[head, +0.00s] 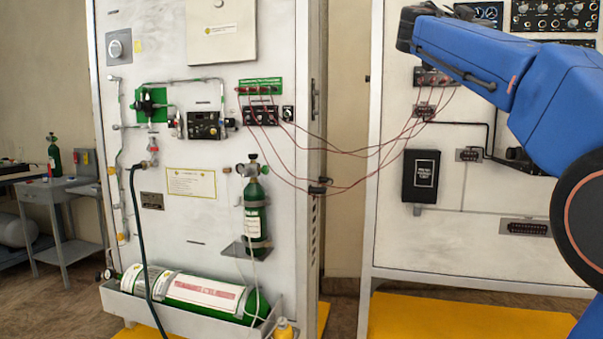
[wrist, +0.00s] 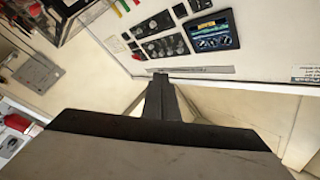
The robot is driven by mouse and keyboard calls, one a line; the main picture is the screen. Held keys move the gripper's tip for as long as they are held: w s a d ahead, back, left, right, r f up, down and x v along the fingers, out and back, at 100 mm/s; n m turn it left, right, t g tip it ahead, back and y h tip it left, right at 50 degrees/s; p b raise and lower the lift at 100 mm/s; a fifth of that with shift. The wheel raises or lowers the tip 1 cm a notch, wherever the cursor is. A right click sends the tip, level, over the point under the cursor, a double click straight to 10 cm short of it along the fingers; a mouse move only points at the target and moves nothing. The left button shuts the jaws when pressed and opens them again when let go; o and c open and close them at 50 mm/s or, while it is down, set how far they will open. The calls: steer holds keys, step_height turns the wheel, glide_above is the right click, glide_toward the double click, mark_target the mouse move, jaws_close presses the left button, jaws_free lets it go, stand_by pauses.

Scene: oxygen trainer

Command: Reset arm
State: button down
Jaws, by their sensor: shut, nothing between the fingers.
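My blue arm reaches in from the right side of the head view, raised in front of the right-hand panel. The gripper itself cannot be made out in the head view. In the wrist view my gripper (wrist: 160,77) points up the picture, with its dark fingers together and nothing between them. Beyond the fingertips is a pale panel with a lit screen (wrist: 213,32) and dark knob modules (wrist: 165,46). The fingers appear apart from the panel, though the exact distance is hard to tell.
The left trainer panel (head: 200,225) carries a small upright green cylinder (head: 256,212) and a large lying one (head: 205,292). Red wires (head: 345,152) hang across the gap to the right panel (head: 450,245). A grey cart (head: 62,190) stands far left. Some floor between the cart and panel is clear.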

steer(key=s+a+f+n+y, duration=0.1)
steer(key=s+f+n+y, duration=0.25)
steer(key=f, duration=0.75)
steer(key=s+f+n+g+y, duration=0.1)
steer(key=s+f+n+y, duration=0.25)
steer(key=f, duration=0.65)
steer(key=s+a+f+n+y, duration=0.15)
steer(key=s+f+n, duration=0.3)
steer(key=f, duration=0.65)
steer(key=s+a+f+n+g+y, duration=0.1)
steer(key=s+a+f+n+y, duration=0.2)
steer(key=s+f, duration=0.5)
steer(key=s+a+f+n+g+y, duration=0.1)
steer(key=s+a+f+n+y, duration=0.2)
steer(key=f, duration=1.5)
steer(key=s+a+f+n+g+y, duration=0.1)
steer(key=s+a+f+n+y, duration=0.2)
steer(key=s+a+f, duration=0.4)
steer(key=s+f, duration=0.7)
steer(key=s, duration=0.1)
steer(key=shift+s+a+g+y, duration=0.25)
steer(key=shift+a+g+y, duration=0.1)
steer(key=shift+a+g, duration=0.05)
